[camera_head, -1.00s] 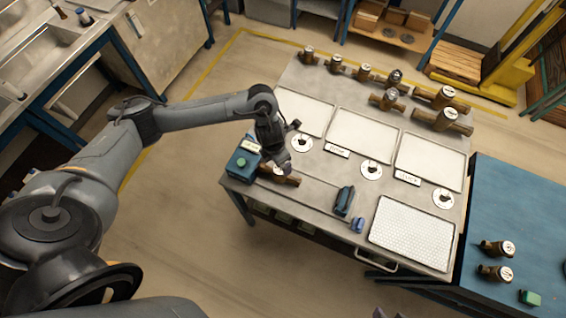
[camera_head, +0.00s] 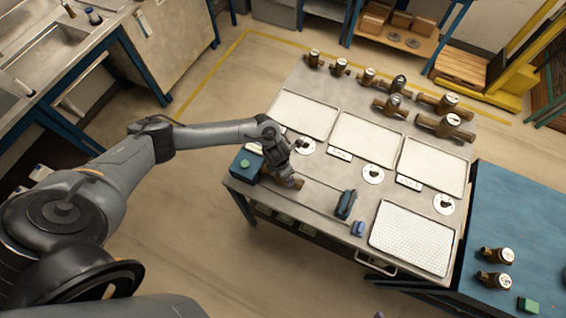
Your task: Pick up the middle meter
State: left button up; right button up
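Several brass meters with round dials stand along the back of the grey table, among them a small one (camera_head: 369,76), a dark-topped one (camera_head: 398,84) and a larger one (camera_head: 445,124). Another brass meter (camera_head: 270,178) lies at the table's front left, beside a blue box. My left gripper (camera_head: 291,182) is right over this meter and hides most of it. Whether its fingers are open or closed, or touch the meter, I cannot tell. Two more meters stand on the blue table at the right, one (camera_head: 497,255) behind the other (camera_head: 495,280). My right gripper is not in view.
The blue box (camera_head: 246,163) with a green button stands left of my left gripper. Three white trays, one of them in the middle (camera_head: 366,140), lie empty. A dark blue device (camera_head: 345,204) and a white textured mat (camera_head: 412,238) are at the front right.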

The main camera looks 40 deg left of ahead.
pick_arm(q)
jog(key=shift+c, duration=0.3)
jog(key=c, duration=1.5)
grip_shut()
